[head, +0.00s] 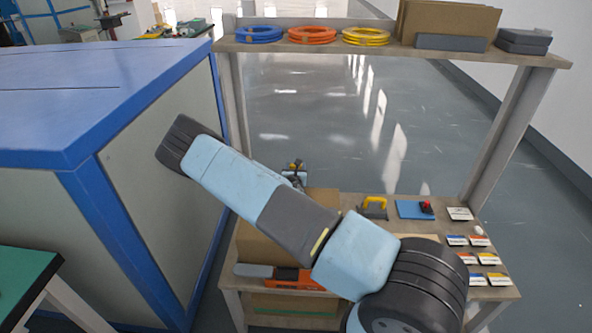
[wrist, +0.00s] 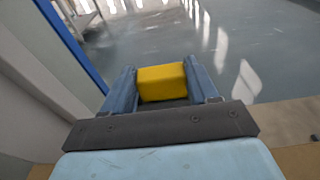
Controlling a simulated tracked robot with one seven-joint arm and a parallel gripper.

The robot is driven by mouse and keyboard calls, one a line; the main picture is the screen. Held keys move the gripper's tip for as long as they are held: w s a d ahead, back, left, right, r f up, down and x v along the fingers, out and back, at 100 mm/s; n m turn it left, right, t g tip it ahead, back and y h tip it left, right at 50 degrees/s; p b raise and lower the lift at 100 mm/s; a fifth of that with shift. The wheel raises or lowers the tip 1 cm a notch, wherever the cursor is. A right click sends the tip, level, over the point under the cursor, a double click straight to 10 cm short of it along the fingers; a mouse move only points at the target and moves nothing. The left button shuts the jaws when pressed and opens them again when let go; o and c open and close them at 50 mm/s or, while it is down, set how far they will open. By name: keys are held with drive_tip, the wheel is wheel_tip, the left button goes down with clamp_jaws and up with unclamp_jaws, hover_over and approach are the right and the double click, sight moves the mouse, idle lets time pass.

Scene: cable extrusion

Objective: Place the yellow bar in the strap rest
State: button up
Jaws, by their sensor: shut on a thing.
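The yellow bar (wrist: 162,78) sits between the two blue-grey fingers of my gripper (wrist: 165,92) in the wrist view. The gripper is shut on it and holds it with the floor showing beyond. In the head view my arm hides most of the gripper; a small blue and dark part with a bit of yellow shows behind the arm, above the bench's back left, and may be it. No strap rest is clearly identifiable. A yellow arched piece on a dark base (head: 374,207) stands on the bench; I cannot tell whether it is the rest.
A blue board with a red piece (head: 414,209) and several cards (head: 478,258) lie on the bench's right. A cardboard box (head: 262,245) is at its left, partly behind my arm. A blue-framed cabinet (head: 150,160) stands left. Cable coils (head: 312,35) sit on the upper shelf.

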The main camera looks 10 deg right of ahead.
drive_tip(key=shift+f, duration=0.35)
drive_tip(key=shift+f, duration=0.1)
drive_tip(key=o, duration=1.1)
drive_tip(key=shift+o, duration=0.2)
